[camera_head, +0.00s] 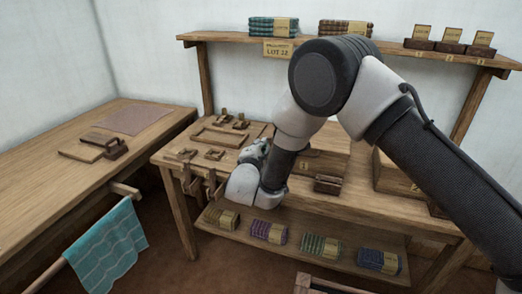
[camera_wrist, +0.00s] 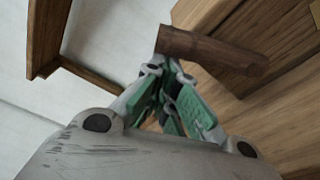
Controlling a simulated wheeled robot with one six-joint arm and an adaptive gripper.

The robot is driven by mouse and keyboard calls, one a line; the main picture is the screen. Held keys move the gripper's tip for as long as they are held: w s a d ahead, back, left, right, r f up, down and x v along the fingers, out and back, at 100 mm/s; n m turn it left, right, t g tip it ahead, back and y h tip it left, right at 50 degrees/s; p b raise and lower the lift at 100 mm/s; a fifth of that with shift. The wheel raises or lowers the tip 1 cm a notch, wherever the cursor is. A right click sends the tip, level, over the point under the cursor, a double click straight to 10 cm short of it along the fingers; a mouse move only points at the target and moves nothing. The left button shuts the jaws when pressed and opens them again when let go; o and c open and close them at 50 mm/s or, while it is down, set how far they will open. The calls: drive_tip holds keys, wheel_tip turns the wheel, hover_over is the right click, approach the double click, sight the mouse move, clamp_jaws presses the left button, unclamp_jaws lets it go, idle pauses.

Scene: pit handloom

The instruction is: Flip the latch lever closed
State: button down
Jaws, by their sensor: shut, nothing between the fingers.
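A dark brown wooden bar with a rounded end (camera_wrist: 212,50), which looks like the latch lever, crosses the top of the wrist view just beyond my fingertips. It lies slanted in front of a lighter wooden face. My gripper (camera_wrist: 166,70) is shut with its green-padded fingers together and nothing between them. Its tips are close to the bar's left end; I cannot tell whether they touch. In the head view my gripper (camera_head: 258,149) is over the middle bench, partly hidden by my wrist. I cannot make out the lever there.
The middle bench (camera_head: 345,205) holds a wooden frame (camera_head: 221,137), small wooden pieces and a dark block (camera_head: 328,184). Boxes stand behind my arm. A shelf (camera_head: 225,37) with cloth bundles runs above. A turquoise cloth (camera_head: 105,248) hangs at the left table.

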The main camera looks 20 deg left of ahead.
drive_tip(key=shift+d+r+m, duration=0.55)
drive_tip(key=shift+d+m, duration=0.2)
drive_tip(key=shift+m, duration=0.05)
drive_tip(key=shift+d+r+m, duration=0.5)
drive_tip(key=shift+d+m, duration=0.25)
drive_tip(key=shift+m, duration=0.05)
drive_tip(key=shift+d, duration=0.1)
drive_tip(key=shift+s, duration=0.1)
